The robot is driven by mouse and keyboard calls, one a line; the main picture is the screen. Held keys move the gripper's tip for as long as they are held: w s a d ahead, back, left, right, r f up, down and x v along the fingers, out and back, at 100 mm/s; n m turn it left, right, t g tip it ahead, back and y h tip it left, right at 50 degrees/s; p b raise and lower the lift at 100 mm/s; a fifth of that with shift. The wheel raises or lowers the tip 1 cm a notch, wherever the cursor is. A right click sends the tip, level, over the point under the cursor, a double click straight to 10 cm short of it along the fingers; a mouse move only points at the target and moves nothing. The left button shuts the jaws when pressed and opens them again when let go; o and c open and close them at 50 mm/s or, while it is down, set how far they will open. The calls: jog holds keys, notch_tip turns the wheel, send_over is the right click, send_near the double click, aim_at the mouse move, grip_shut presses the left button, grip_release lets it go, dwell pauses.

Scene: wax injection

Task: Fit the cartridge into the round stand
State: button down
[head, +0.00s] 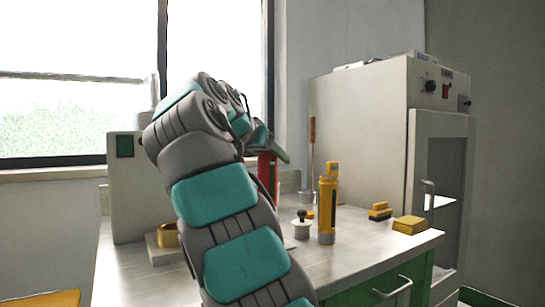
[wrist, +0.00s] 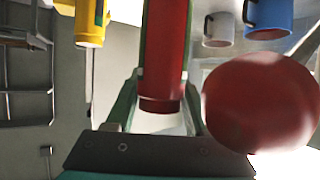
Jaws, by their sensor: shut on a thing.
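The cartridge is a red cylinder (head: 265,172), held upright above the worktop and partly hidden by my arm. In the wrist view the red cartridge (wrist: 165,45) lies between the green fingers. My gripper (head: 270,150) is shut on it, and my arm hides most of the gripper. A gold ring (head: 168,238) on a grey base at the bench's left looks like the round stand. It is partly behind my arm, and the cartridge is apart from it, to its right.
A yellow cylinder (head: 327,212) stands upright right of the cartridge, near a small white pot with a dark knob (head: 301,229). Yellow blocks (head: 410,225) lie at the right, before a grey cabinet (head: 360,135). A blurred red round thing (wrist: 260,103) is close in the wrist view.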

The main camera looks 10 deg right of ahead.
aim_at(262, 175)
jog(key=shift+f+b, duration=3)
jog(key=shift+f, duration=0.05)
dwell(0.4)
jog(key=shift+c, duration=1)
grip_release()
jog(key=shift+p+v, duration=0.9)
jog(key=shift+v, duration=3.1)
